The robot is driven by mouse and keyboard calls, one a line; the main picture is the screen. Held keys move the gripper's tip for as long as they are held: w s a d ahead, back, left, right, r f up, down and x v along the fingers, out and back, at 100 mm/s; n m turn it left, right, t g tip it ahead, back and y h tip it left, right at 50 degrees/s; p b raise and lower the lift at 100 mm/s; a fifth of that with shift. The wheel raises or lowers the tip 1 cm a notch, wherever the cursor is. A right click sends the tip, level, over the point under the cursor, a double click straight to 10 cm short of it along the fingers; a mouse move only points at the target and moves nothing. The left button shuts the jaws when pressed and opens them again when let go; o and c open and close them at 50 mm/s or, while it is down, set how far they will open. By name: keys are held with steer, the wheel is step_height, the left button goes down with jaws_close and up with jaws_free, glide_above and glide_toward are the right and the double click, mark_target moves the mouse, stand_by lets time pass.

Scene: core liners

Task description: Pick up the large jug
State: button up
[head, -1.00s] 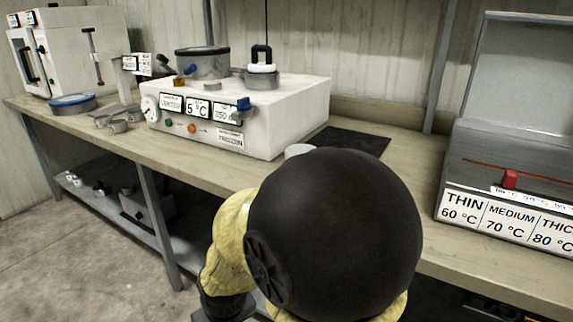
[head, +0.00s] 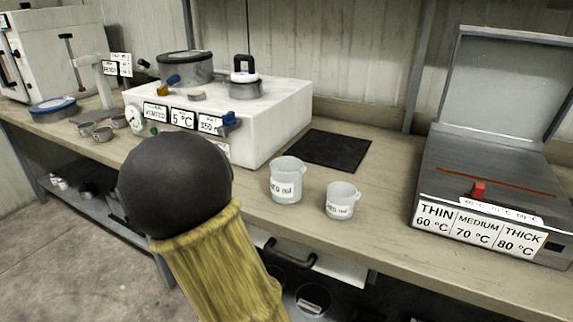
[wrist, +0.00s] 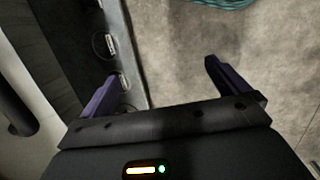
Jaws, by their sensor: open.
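The large jug (head: 286,180) is a translucent white cup with a printed label. It stands upright on the bench in the head view, in front of the white machine and dark mat. A smaller, similar jug (head: 341,202) stands just to its right. My gripper (wrist: 162,70) shows in the wrist view with two purple fingers spread apart and nothing between them. It points down at the floor beside a shelf edge. Neither jug can be made out in the wrist view. In the head view my arm hides the gripper.
A white machine (head: 270,110) carries pots behind the jugs. A dark mat (head: 330,148) lies flat behind them. A heater with an open lid (head: 470,170) stands to the right. Below the bench is a drawer handle (head: 288,252). The bench around the jugs is clear.

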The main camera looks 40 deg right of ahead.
steer(key=d+r+n+g+h+p, duration=0.2)
steer(key=d+r+n+h+p, duration=0.2)
steer(key=d+r+p, duration=0.15)
steer(key=n+t+h+p, duration=0.6)
steer(key=n+h+p, duration=0.5)
steer(key=p, duration=0.1)
glide_toward(275, 173)
steer(key=a, duration=0.3)
steer(key=shift+s+d+r, duration=0.1)
steer(key=shift+d, duration=0.05)
steer(key=shift+g, duration=0.3)
steer(key=d, duration=0.3)
steer(key=w+d, duration=0.1)
steer(key=d, duration=0.7)
steer(key=shift+w+d, duration=0.25)
steer(key=shift+w, duration=0.05)
steer(key=shift+d, duration=0.3)
